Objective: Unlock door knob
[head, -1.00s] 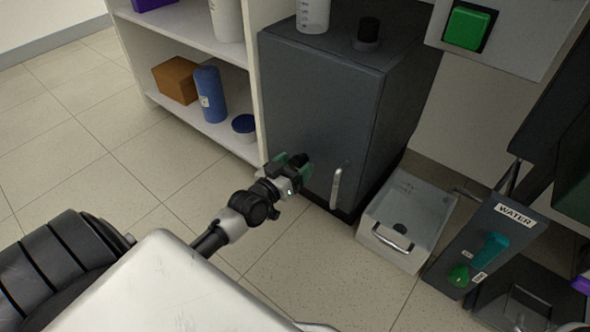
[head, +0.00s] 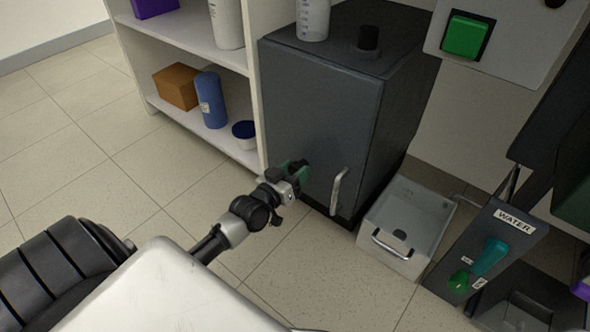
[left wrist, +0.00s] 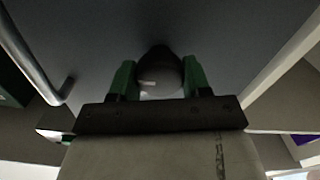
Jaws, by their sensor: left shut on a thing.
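The dark grey cabinet (head: 316,120) stands in the middle of the head view with its door facing me. Its round dark door knob (left wrist: 160,74) shows in the left wrist view, with a light mark on its face. My left gripper (head: 296,174) is at the lower part of the door. Its green-padded fingers (left wrist: 160,80) stand on both sides of the knob and are shut on it. In the head view the knob is mostly hidden by the fingers. A silver vertical door handle (head: 337,191) is right of the gripper. My right gripper does not show.
A white shelf (head: 197,118) with a brown box (head: 177,86) and a blue bottle (head: 211,100) stands left of the cabinet. The floor at left is open.

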